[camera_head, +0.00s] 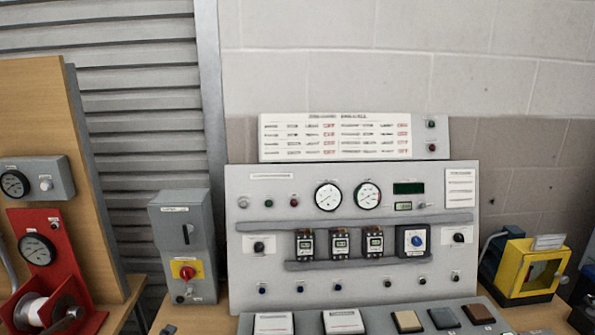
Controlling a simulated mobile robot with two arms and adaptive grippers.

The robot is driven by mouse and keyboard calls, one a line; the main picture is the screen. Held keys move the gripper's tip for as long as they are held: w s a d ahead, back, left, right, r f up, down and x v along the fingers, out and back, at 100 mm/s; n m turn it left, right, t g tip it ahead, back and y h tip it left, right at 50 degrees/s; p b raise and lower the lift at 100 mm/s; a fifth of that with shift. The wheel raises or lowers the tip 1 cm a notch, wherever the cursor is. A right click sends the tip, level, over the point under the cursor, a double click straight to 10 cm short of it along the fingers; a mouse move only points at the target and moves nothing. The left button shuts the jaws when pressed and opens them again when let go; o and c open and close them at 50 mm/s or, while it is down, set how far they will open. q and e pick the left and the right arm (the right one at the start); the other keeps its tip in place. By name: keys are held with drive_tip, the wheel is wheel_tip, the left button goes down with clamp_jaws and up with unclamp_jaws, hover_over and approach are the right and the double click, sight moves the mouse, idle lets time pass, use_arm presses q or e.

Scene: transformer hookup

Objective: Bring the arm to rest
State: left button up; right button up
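Neither of my grippers shows in the head view, and I see no part of either arm that I can be sure of. A grey control panel (300,235) stands upright at the centre, with two round dials, several small devices in a row and several knobs. A sloped grey console (375,318) with several square plates lies in front of it, cut off by the bottom edge.
A grey switch box (187,230) with a red and yellow knob stands left of the panel. A red stand (48,245) with a gauge is at far left, before a wooden board (35,110). A yellow box (517,265) stands at right. Little bare tabletop shows.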

use_arm(q)
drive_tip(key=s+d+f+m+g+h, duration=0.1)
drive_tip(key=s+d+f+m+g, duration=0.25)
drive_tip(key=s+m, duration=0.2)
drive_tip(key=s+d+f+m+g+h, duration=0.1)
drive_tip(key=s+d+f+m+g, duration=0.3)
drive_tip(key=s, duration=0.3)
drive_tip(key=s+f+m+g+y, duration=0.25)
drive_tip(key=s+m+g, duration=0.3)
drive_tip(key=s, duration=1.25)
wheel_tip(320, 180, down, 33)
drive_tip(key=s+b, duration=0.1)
drive_tip(key=b, duration=0.5)
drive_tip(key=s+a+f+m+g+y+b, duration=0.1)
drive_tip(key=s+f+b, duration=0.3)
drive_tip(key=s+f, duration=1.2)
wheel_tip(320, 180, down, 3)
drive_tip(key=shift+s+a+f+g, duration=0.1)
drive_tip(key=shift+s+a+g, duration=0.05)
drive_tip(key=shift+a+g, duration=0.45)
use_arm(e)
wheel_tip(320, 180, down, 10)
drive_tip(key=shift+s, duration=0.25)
